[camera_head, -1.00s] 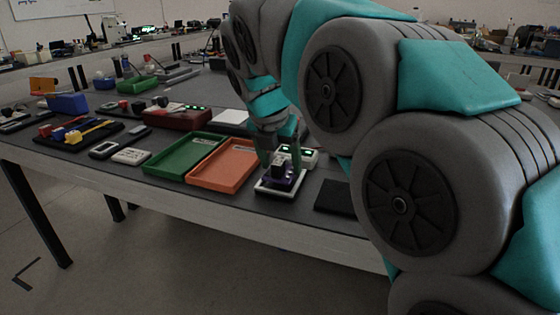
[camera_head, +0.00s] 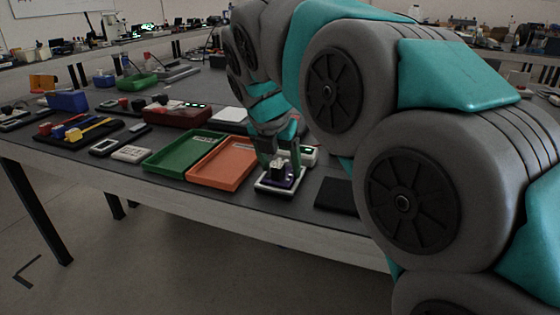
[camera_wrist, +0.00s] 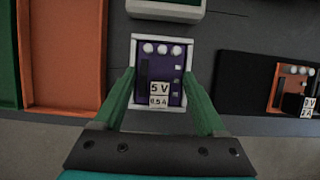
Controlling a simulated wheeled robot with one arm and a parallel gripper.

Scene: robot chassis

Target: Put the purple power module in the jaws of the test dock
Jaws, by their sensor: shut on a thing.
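The purple power module (camera_wrist: 161,75) lies in a white rectangular frame (camera_wrist: 134,45) on the bench. It has white round tops at one end and a "5 V 0.5 A" label. In the head view the purple module (camera_head: 285,181) sits in the white frame (camera_head: 266,188) below my gripper (camera_head: 279,165). In the wrist view my gripper (camera_wrist: 158,78) has its green fingers along both sides of the module, shut on it. The finger contact is partly hidden. A pale box with a green display (camera_head: 309,153) stands just behind; I cannot tell which part is the test dock's jaws.
An orange tray (camera_head: 223,164) and a green tray (camera_head: 183,152) lie left of the frame. A black mat (camera_head: 335,195) lies to the right; the wrist view shows an orange module (camera_wrist: 291,85) on it. The bench's front edge is close.

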